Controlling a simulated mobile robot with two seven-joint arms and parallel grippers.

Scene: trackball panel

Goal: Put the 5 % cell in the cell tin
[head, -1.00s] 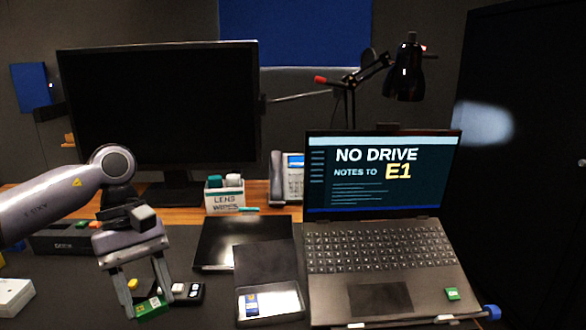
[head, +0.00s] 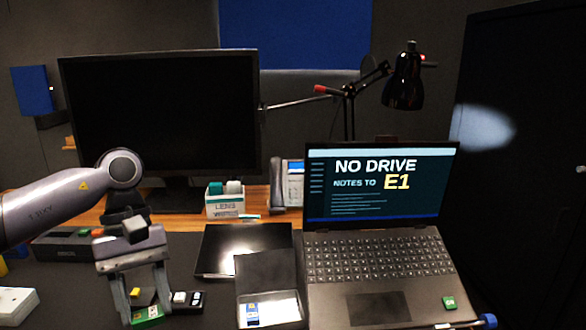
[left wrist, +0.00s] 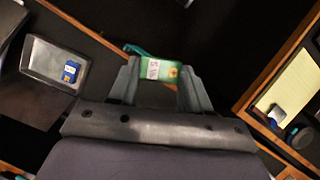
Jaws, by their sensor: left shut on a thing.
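My left gripper (head: 147,312) points down and is shut on a green cell (head: 148,317), held left of the open tin. In the left wrist view the green cell (left wrist: 160,69) sits between the fingertips, with a white label patch too small to read. The tin (head: 283,309), with its dark lid raised behind it, has a pale inside holding a blue cell (head: 252,313). The tin (left wrist: 42,57) and blue cell (left wrist: 70,72) also show at the left of the left wrist view. Another green cell (head: 449,302) lies on the laptop. My right gripper is out of view.
The open laptop (head: 380,260) stands just right of the tin. A dark flat panel (head: 243,250) lies behind the tin. Small dark items with white and yellow tops (head: 186,299) sit beside my gripper. A monitor (head: 160,125) and lamp (head: 404,85) stand behind.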

